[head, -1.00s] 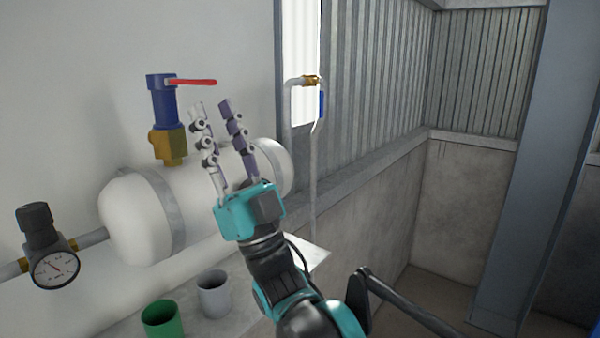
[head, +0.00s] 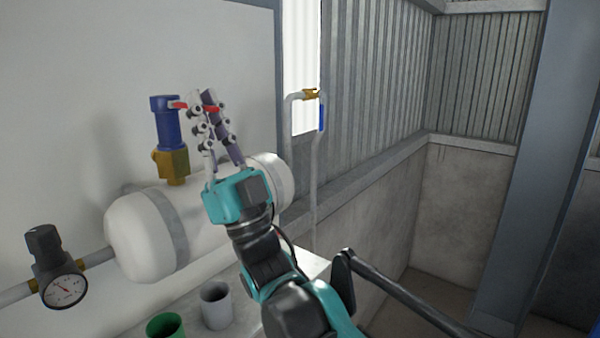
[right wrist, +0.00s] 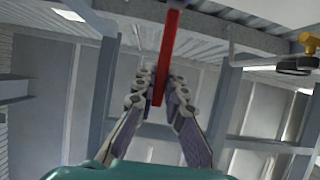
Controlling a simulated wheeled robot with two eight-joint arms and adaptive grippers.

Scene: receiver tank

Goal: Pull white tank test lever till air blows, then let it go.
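The white tank (head: 145,240) lies along the wall with a grey band around it. A brass and blue valve (head: 168,125) stands upright on top of it. The red test lever (head: 212,108) sticks out to the right from the valve's top, about level. My right gripper (head: 201,98) is at the lever's outer end, with one finger on each side, and looks shut on it. The right wrist view shows the red lever (right wrist: 167,50) running between the two fingers (right wrist: 159,80). The fingers hide part of the lever in the head view. My left gripper is out of view.
A pressure gauge (head: 64,290) sits on the pipe left of the tank. A green cup (head: 165,327) and a grey cup (head: 216,305) stand on the ledge below. A pipe with a blue-handled valve (head: 321,112) rises at the right. The room further right is open.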

